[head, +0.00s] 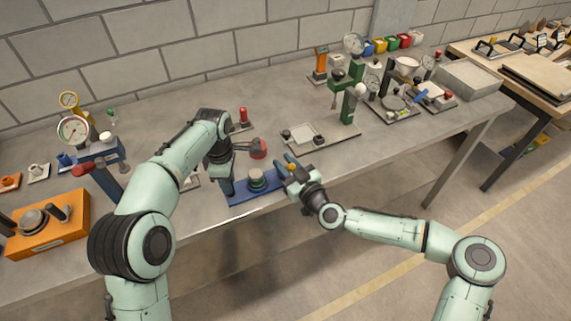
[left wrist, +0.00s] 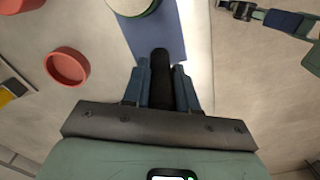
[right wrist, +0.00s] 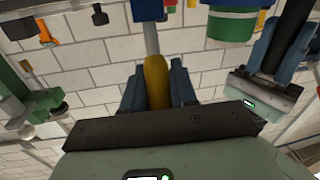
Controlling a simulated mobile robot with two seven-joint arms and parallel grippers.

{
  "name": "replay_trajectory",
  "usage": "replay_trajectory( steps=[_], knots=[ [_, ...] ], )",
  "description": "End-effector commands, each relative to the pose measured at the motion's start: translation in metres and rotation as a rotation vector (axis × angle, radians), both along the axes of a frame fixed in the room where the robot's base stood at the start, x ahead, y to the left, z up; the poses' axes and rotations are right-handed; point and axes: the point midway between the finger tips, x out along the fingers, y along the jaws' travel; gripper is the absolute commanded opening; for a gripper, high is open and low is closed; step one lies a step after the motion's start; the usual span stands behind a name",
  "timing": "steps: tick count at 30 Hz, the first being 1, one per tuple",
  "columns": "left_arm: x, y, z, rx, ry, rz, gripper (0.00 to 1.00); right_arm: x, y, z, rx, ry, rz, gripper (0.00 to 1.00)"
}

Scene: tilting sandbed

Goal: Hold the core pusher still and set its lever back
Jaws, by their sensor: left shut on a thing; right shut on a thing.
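The core pusher has a blue base plate (head: 240,196) near the table's front edge, with a green and white round piece (head: 257,178) on it. The plate also shows in the left wrist view (left wrist: 172,35). My left gripper (head: 228,186) is shut on a black handle (left wrist: 160,72) at the plate's left end; the head view hides this handle. My right gripper (head: 283,167) is shut on a yellow lever grip (right wrist: 157,82) at the right end. A grey rod (right wrist: 151,38) runs on from that grip. The green piece (right wrist: 232,24) sits between the grippers.
A red round cup (head: 259,148) stands just behind the pusher. A flat tray (head: 305,137) and a green stand (head: 348,105) lie behind to the right. An orange box (head: 48,232) and a gauge (head: 73,130) stand at the left.

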Motion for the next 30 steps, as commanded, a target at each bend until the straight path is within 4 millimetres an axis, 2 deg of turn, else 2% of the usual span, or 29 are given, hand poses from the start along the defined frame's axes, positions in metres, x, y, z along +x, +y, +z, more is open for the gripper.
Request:
replay_trajectory(
  steps=[30],
  knots=[
    [0.0,-0.003,0.002,-0.005,-0.006,-0.006,0.0,0.028,0.02,-0.002,-0.226,0.49,0.014,0.0]
  ],
)
